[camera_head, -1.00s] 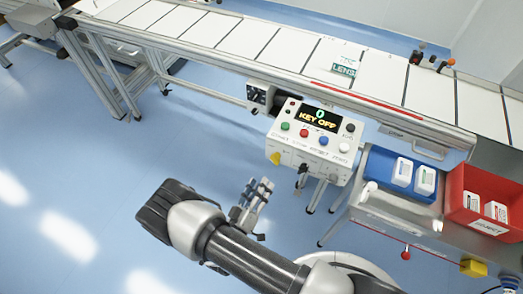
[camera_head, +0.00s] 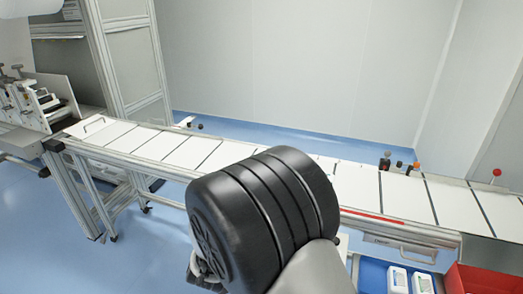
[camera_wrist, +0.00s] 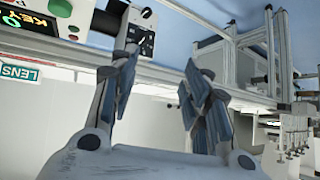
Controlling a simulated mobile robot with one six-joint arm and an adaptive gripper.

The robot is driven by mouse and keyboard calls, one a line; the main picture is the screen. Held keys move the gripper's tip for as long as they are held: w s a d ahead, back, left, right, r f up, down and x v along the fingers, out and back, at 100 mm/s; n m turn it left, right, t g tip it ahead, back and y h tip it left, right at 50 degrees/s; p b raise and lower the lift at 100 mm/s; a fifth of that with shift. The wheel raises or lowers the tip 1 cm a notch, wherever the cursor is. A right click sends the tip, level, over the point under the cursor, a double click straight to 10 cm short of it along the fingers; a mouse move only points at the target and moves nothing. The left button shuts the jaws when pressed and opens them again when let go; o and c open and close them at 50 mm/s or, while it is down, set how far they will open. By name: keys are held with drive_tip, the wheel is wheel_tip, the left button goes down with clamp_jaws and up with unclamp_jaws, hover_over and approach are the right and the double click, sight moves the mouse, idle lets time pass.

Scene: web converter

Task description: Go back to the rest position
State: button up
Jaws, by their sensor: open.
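My gripper (camera_wrist: 161,66) shows in the wrist view with its two fingers apart and nothing between them. It is raised off any surface, and the control box (camera_wrist: 62,18) with its lit display and green button lies beyond the left finger. In the head view my own large black arm joint fills the middle. It hides the control box and most of my gripper; a small grey part at its lower left may belong to the gripper.
A long conveyor (camera_head: 362,180) with white panels runs across the head view. A blue bin (camera_head: 372,276) with white bottles and a red bin (camera_head: 485,280) stand at lower right. Blue floor (camera_head: 50,245) is open at lower left.

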drive_tip(key=s+d+r+g+y, duration=0.1)
drive_tip(key=s+d+r, duration=0.35)
drive_tip(key=r, duration=0.35)
drive_tip(key=s+d+r+g+y, duration=0.1)
drive_tip(key=s+d+r, duration=0.2)
drive_tip(key=d+r, duration=0.35)
drive_tip(key=s+d+r+g+h, duration=0.1)
drive_tip(key=s+d+r, duration=0.1)
drive_tip(key=s+d, duration=0.5)
drive_tip(key=s+d+r+g+h, duration=0.2)
drive_tip(key=s+d, duration=0.6)
drive_tip(key=s, duration=0.6)
drive_tip(key=shift+s+d+r, duration=0.15)
drive_tip(key=shift+s+r, duration=0.05)
drive_tip(key=shift+r, duration=0.5)
drive_tip(key=shift+c, duration=0.5)
